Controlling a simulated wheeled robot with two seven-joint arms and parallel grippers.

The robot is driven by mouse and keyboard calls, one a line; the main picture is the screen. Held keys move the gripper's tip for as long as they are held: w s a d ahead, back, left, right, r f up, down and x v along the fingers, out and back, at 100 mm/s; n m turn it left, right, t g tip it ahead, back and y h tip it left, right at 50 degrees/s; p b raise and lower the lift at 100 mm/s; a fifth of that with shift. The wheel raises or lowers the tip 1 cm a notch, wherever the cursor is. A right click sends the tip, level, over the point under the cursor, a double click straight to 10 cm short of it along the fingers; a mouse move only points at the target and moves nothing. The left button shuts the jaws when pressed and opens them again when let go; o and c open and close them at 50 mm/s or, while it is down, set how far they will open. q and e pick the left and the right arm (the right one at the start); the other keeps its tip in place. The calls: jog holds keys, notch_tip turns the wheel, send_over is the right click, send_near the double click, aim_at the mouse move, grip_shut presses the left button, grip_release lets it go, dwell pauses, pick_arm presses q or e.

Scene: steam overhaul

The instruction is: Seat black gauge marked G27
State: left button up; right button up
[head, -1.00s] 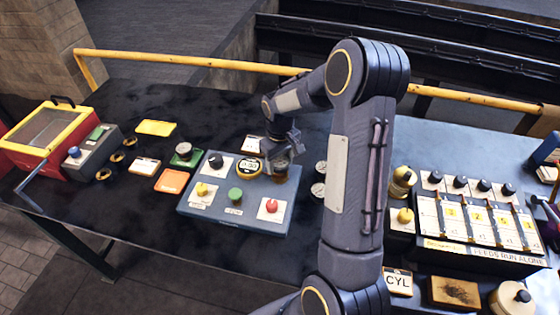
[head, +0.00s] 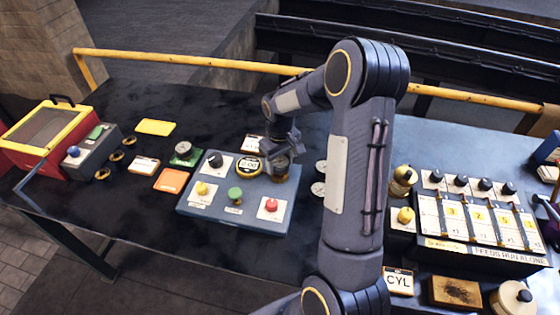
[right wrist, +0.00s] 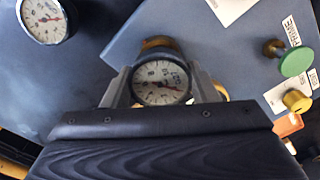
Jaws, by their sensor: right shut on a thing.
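My right gripper (head: 284,156) is shut on a round gauge with a dark rim and white dial (right wrist: 160,82). In the right wrist view the gauge sits between the two fingers, dial towards the camera. In the head view the held gauge (head: 281,168) is at the upper right of the blue-grey panel (head: 245,216). Brass (right wrist: 222,90) shows beside and behind it; I cannot tell whether the gauge is in a brass socket or just above. The marking G27 is not legible. My left gripper is not in view.
Two loose gauges (head: 321,166) (head: 318,189) lie right of the panel, and another gauge (head: 184,149) is on a green plate. The panel carries a green knob (head: 235,193), a red knob (head: 271,204) and a yellow knob (head: 202,188). A yellow rail (head: 230,64) runs along the back.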

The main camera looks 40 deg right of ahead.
jog(key=shift+f+b, duration=0.55)
jog(key=shift+f, duration=0.25)
jog(key=o, duration=1.5)
jog(key=shift+c, duration=0.2)
jog(key=shift+r+p, duration=0.8)
jog(key=shift+r, duration=0.2)
jog(key=shift+s+a+r+p, duration=0.15)
jog(key=shift+r+p, duration=0.35)
jog(key=shift+r, duration=0.3)
jog(key=shift+r+p, duration=1.3)
jog(key=shift+r, duration=0.45)
